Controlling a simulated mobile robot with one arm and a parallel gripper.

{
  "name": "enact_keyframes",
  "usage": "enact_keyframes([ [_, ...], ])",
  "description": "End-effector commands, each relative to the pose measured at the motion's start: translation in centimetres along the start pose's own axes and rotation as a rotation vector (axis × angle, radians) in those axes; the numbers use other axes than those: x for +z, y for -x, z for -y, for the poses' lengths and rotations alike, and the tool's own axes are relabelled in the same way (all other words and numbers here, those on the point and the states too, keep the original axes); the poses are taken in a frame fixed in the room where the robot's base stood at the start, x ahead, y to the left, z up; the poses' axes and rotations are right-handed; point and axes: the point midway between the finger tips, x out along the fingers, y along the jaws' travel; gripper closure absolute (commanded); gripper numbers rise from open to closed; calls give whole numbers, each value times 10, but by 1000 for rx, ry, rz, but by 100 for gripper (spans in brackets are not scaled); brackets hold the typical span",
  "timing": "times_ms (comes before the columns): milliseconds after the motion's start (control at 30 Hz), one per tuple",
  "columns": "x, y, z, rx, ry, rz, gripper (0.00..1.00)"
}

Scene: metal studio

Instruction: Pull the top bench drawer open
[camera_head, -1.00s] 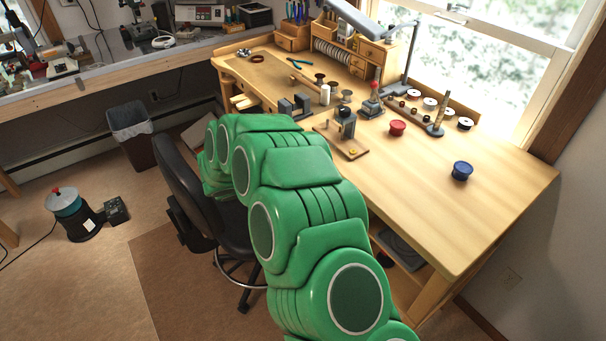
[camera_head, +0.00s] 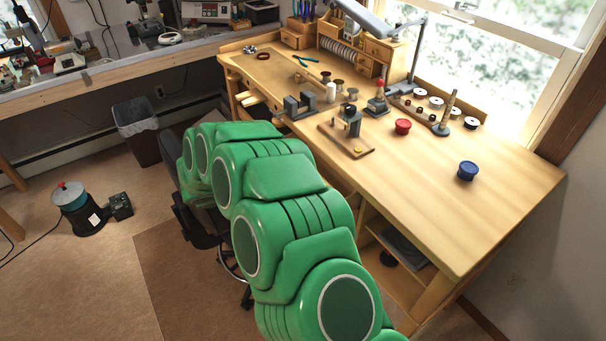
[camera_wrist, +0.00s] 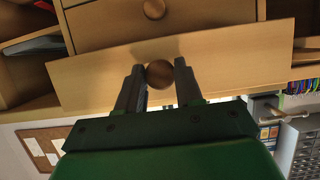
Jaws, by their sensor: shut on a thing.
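In the wrist view, which looks upside down, my gripper (camera_wrist: 159,69) has its two dark fingers on either side of a round brown knob (camera_wrist: 160,74) and is shut on it. The knob sits on the wooden front of the top bench drawer (camera_wrist: 230,65). This front looks larger than the neighbouring drawer front and appears to stand forward of it; how far is hard to tell. In the head view the wooden bench (camera_head: 480,200) is at the right. My green arm hides the gripper and the drawer there.
The neighbouring drawer (camera_wrist: 110,22) shows its own knob in the wrist view. A black chair (camera_head: 200,225) stands behind my arm, close to it. Small tools and spools lie on the bench top.

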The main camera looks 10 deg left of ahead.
Motion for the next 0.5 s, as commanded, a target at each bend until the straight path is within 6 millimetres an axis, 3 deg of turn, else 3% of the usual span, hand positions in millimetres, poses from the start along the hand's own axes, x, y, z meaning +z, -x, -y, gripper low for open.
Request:
enact_keyframes([
  [200, 18, 46, 1, -3, 0, -2, 100],
  [500, 36, 87, 0, -2, 0, -1, 100],
])
